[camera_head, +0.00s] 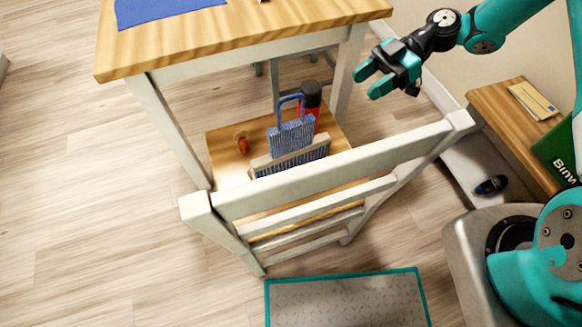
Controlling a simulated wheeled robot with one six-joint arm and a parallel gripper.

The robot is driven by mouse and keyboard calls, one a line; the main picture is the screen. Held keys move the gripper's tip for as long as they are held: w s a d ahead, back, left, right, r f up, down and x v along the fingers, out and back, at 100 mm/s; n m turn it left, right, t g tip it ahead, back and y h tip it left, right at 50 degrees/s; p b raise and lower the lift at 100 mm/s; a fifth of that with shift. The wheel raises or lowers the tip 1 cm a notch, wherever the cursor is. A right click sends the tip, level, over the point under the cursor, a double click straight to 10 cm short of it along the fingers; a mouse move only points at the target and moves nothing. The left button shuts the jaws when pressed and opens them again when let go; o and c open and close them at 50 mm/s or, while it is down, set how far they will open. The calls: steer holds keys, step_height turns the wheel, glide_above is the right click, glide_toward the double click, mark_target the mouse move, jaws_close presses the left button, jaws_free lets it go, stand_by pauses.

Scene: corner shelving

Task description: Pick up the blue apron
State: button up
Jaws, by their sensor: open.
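A blue-and-white striped cloth with a solid blue loop at its top (291,137), which looks like the apron, is on the chair's wooden seat, behind the chair's backrest. A beige strip crosses it, and its lower part is partly hidden by the backrest. A plain blue flat cloth (160,8) lies on the table at the top left, cut off by the picture edge; I cannot tell what it is. My gripper (368,83) is open and empty, up and to the right of the striped cloth in the picture, clear of it.
A white chair backrest (330,177) stands between me and the seat (225,160). A red bottle with a black cap (311,98) and a small orange-red jar (242,143) are beside the cloth. The wooden table (235,35) is beyond. A grey teal-edged mat (345,300) lies on the floor.

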step_height(320, 180, down, 4)
steer(key=n, duration=0.1)
glide_toward(303, 137)
steer(key=shift+y, duration=0.4)
steer(key=a+f, duration=0.3)
steer(key=shift+s, duration=0.35)
steer(key=shift+w+f+x, duration=0.1)
steer(key=shift+f+x, duration=0.1)
steer(key=shift+x, duration=1.3)
steer(key=shift+w+f+x, duration=0.1)
steer(key=shift+f+x, duration=0.1)
steer(key=shift+x, duration=1.3)
steer(key=shift+d, duration=0.1)
steer(key=shift+c, duration=0.5)
jaws_close()
